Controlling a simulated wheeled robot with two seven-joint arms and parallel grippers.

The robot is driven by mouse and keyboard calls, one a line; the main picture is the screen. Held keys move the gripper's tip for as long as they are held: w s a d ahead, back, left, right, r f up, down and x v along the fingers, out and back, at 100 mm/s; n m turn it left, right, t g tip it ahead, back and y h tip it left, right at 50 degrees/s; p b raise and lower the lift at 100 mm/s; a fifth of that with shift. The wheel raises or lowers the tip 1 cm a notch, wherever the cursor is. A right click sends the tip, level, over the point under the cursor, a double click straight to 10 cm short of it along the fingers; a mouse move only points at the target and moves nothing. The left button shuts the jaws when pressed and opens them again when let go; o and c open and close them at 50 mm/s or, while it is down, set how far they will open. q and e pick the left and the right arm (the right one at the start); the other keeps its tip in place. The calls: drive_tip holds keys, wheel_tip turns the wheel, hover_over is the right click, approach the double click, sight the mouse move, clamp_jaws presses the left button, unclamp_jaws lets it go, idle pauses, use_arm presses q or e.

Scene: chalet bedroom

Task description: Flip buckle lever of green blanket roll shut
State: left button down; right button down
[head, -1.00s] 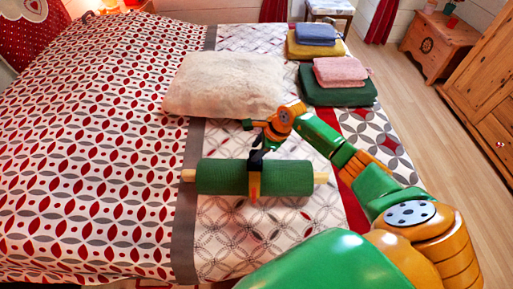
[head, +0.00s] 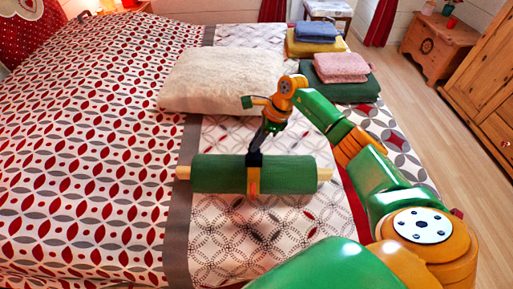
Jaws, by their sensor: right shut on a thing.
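The green blanket roll (head: 220,174) lies across the bed on a pale wooden rod whose ends stick out at both sides. An orange strap (head: 253,183) runs around its middle, with a dark buckle (head: 254,160) on top. My right gripper (head: 259,147) reaches down from the upper right to the buckle, its dark fingers shut at the buckle's lever. The lever is small and mostly merged with the fingers, so its exact angle cannot be told. My left gripper is not in view.
A cream pillow (head: 220,80) lies just behind the roll. Folded pink (head: 341,67), green (head: 350,91), yellow (head: 315,47) and blue (head: 316,31) textiles are stacked at the back right. The patterned bed (head: 90,150) is clear to the left and in front.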

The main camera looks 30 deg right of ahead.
drive_tip(key=c, duration=0.8)
unclamp_jaws()
drive_tip(key=shift+f, duration=0.1)
drive_tip(key=shift+c, duration=0.2)
drive_tip(key=v, duration=0.7)
